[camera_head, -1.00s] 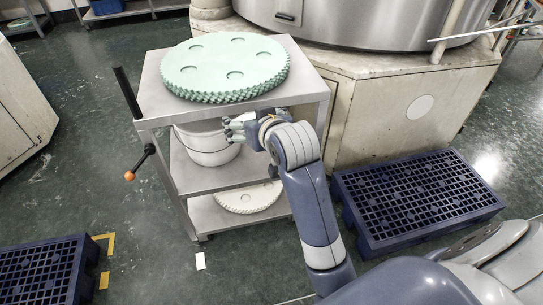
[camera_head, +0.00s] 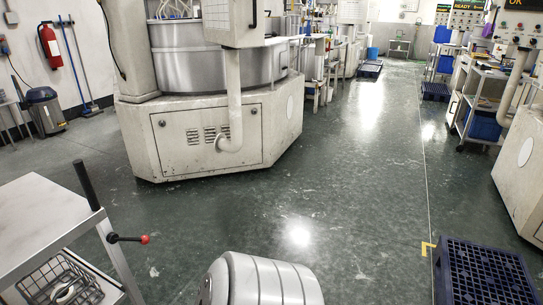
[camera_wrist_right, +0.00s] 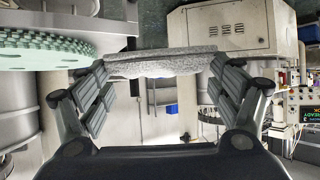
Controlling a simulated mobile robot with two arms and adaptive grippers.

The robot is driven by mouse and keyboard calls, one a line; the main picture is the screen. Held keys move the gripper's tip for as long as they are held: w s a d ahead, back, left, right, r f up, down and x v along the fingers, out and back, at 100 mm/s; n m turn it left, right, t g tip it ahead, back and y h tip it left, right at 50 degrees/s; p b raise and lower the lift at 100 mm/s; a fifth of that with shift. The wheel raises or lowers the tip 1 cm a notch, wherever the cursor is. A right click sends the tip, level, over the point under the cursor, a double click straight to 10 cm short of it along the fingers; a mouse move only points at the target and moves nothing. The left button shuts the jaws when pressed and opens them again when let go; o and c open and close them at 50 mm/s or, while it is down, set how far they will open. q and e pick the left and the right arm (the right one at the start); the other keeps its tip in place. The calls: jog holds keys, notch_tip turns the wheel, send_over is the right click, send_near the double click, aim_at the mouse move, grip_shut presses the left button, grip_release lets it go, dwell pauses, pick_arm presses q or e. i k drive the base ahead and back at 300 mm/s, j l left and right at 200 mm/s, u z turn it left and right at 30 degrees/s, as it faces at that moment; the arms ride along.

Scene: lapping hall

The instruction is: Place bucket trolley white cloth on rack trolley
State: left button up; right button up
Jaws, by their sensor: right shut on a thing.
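In the right wrist view, my right gripper (camera_wrist_right: 163,64) is shut on a folded grey-white cloth (camera_wrist_right: 180,60), which spans the gap between its fingers. In the head view neither gripper shows; only a rounded grey link of my own arm is at the bottom. A metal trolley (camera_head: 40,215) with a bare top, a black handle and a red knob stands at the left edge. A wire basket (camera_head: 65,283) sits on its lower shelf. I cannot tell whether this is the rack trolley.
A green toothed disc (camera_wrist_right: 40,50) is at the left of the wrist view. A large machine (camera_head: 210,135) stands at the back left, and a dark blue pallet (camera_head: 485,272) lies at the lower right. A shelved trolley (camera_head: 485,110) stands farther right. The middle floor is clear.

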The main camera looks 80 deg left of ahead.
aim_at(24, 209)
jog(key=u, duration=3.4)
jog(key=i+j+u, duration=0.1)
jog(key=j+u, duration=0.15)
jog(key=u, duration=0.15)
jog(key=i+j+u, duration=0.15)
jog(key=u, duration=0.25)
jog(key=i+j+u, duration=0.15)
jog(key=u, duration=0.25)
